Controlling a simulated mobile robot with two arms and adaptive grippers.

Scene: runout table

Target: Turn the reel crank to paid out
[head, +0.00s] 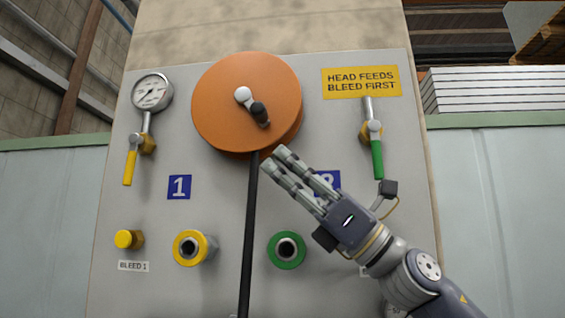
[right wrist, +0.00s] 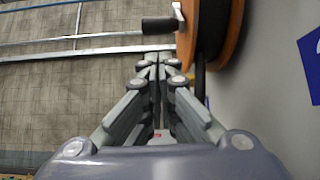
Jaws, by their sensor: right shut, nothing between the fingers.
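The orange reel (head: 223,118) is mounted on the grey panel, with a black hose (head: 250,230) hanging straight down from it. Its crank (head: 254,106) has a white hub at the reel's middle and a black handle pointing down and right. In the right wrist view the black handle (right wrist: 159,26) sticks out from the orange reel (right wrist: 234,30), beyond the fingertips. My right gripper (head: 275,158) is shut and empty, just below and right of the reel's lower edge, apart from the handle. My left gripper is not in view.
A gauge (head: 152,92) and a yellow-handled valve (head: 131,165) are left of the reel. A green-handled valve (head: 377,155) is on the right, below a yellow sign (head: 361,81). Yellow (head: 181,251) and green (head: 273,252) ringed ports protrude below. Space in front of the reel is clear.

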